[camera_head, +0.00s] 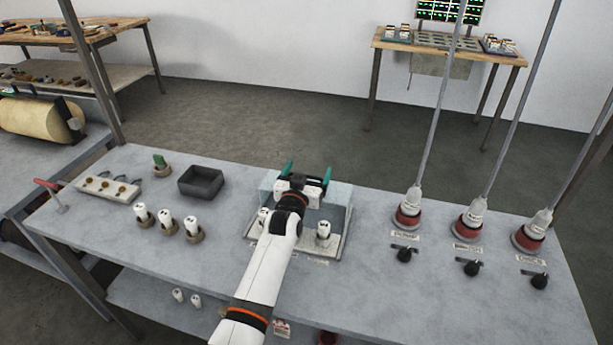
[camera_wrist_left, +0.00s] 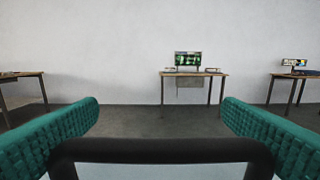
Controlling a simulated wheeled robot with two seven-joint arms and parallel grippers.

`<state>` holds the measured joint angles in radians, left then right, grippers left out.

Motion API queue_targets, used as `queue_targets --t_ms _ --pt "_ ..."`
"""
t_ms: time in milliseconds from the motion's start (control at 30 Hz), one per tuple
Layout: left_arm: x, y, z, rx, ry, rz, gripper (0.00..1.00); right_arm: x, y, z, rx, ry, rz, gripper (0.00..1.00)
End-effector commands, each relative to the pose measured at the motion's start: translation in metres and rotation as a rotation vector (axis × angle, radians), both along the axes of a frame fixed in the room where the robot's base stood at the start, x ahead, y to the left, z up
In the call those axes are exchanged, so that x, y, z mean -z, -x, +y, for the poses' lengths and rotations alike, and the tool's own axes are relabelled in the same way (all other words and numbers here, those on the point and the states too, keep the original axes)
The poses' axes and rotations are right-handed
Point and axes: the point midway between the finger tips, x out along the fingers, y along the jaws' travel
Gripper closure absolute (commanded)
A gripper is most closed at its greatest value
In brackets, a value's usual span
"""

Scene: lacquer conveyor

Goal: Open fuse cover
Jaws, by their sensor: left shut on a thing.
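The fuse cover (camera_head: 340,193) is a clear box-like cover at the middle of the grey bench, over a pale base with white fuses (camera_head: 322,229). Whether it is lifted at all is hard to tell, as my arm hides its middle. My left gripper (camera_head: 308,173) is at the cover's upper far side, its teal fingers pointing away from me. In the left wrist view, a dark bar handle (camera_wrist_left: 160,150) spans between the teal fingers, and the gripper is shut on it. My right gripper is out of view.
Left of the cover are several white fuses in round holders (camera_head: 167,217), a dark open bin (camera_head: 201,181) and a switch panel (camera_head: 108,188). Right of it stand red-based plugs (camera_head: 407,216) with rising cables and black knobs (camera_head: 404,254). Open floor lies behind the bench.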

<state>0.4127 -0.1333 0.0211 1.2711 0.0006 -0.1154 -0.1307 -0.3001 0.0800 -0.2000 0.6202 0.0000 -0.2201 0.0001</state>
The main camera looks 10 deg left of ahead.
Motion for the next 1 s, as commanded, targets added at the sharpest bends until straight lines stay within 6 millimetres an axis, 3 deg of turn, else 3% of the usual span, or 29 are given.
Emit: queue_targets --t_ms 100,467,1000 --pt "-0.002 -0.001 0.002 -0.003 -0.003 -0.002 0.02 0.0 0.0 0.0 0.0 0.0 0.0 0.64" --pt "0.0 0.006 0.001 -0.001 -0.001 0.0 0.02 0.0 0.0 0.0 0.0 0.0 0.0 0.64" --pt "0.001 0.102 0.005 -0.002 -0.001 -0.001 0.02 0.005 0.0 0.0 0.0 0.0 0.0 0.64"
